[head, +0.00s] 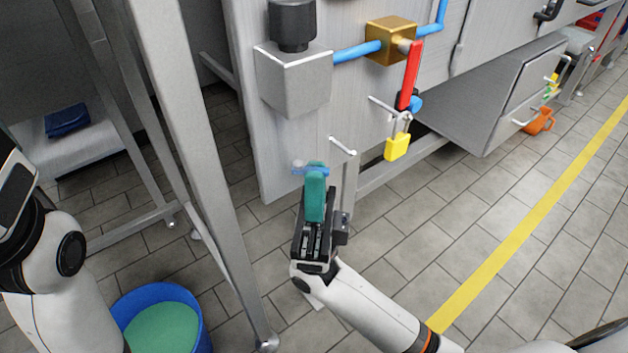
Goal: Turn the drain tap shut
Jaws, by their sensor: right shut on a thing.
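The drain tap shows as a small blue handle (299,167) low in front of the metal cabinet. My right gripper (314,180), with teal fingers and a dark body, reaches up from below and is shut on the blue handle. The fingers cover the middle of the handle, so its exact angle and the tap body are hard to tell. My left arm shows at the left edge, but its gripper is out of view.
A brass valve with a red lever (410,75) sits on a blue pipe above right. A yellow padlock (397,147) hangs below it. A blue bucket (204,335) with green contents stands lower left. A grey frame post (190,120) rises left of my right gripper. Floor at right is open.

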